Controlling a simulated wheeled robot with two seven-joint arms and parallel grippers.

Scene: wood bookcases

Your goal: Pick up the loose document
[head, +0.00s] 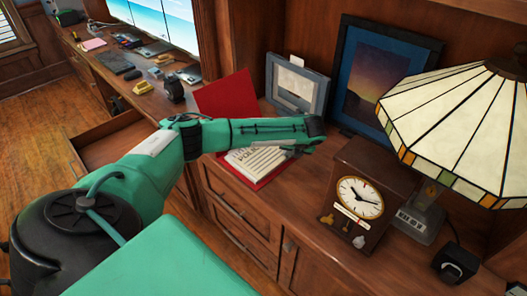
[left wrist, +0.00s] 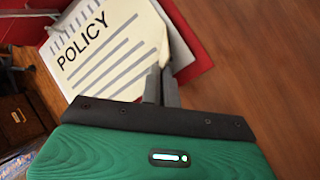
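The loose document (head: 257,161) is a cream sheet headed POLICY with grey lines. It lies at the open red folder (head: 228,97) on the wood counter, partly hidden under my left arm in the head view. In the left wrist view the document (left wrist: 105,50) fills the upper left, its right part bent beside the fingers. My left gripper (left wrist: 161,82) has its fingers close together at the document's edge and looks shut on it. In the head view the left gripper (head: 305,143) is beside the sheet's right side. My right gripper is not in view.
A mantel clock (head: 358,195) and a stained-glass lamp (head: 450,120) stand right of the folder. Two framed pictures (head: 296,86) (head: 378,75) lean behind. A black stapler-like item (head: 174,89) and desk items stand left. An open drawer (head: 108,140) juts out at left.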

